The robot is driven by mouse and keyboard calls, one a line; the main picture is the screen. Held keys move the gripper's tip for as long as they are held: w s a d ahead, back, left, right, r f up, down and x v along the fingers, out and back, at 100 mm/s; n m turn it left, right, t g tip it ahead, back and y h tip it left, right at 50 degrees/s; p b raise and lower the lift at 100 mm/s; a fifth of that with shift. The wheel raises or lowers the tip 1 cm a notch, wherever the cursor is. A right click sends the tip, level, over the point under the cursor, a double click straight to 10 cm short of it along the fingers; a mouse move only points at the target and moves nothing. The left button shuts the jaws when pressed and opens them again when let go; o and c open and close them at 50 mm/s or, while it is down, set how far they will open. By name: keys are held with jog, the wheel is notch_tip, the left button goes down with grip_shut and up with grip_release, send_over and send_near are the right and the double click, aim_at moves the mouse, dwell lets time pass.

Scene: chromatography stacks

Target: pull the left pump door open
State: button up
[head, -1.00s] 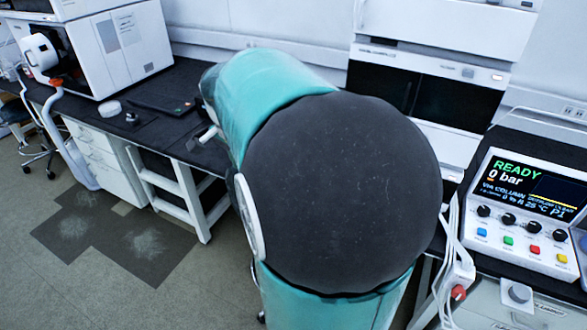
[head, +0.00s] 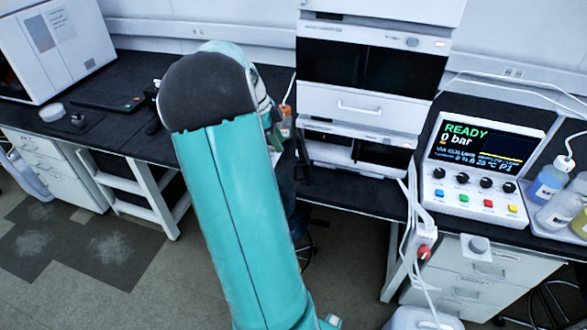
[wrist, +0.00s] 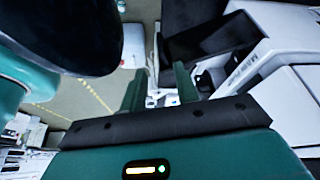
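The instrument stack (head: 355,101) stands right of my arm in the head view. Its lowest module (head: 365,136), near bench height, has a dark front (head: 372,156), and its left side is close behind my arm. I cannot tell for sure which part is the left pump door. In the wrist view a dark glossy panel (wrist: 205,40) is set against a white housing (wrist: 262,62), right of and beyond my fingers. My gripper (wrist: 159,85) has its two green fingers apart, with no object clearly held between them. In the head view my arm mostly hides the gripper.
A control box (head: 475,165) reading READY and 0 bar stands on the bench to the right, with bottles (head: 550,180) beside it. White cables (head: 408,225) hang below the stack. A white instrument (head: 55,45) is at far left. The floor (head: 130,290) at front left is clear.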

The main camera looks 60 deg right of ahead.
jog(key=x, duration=1.2)
grip_shut()
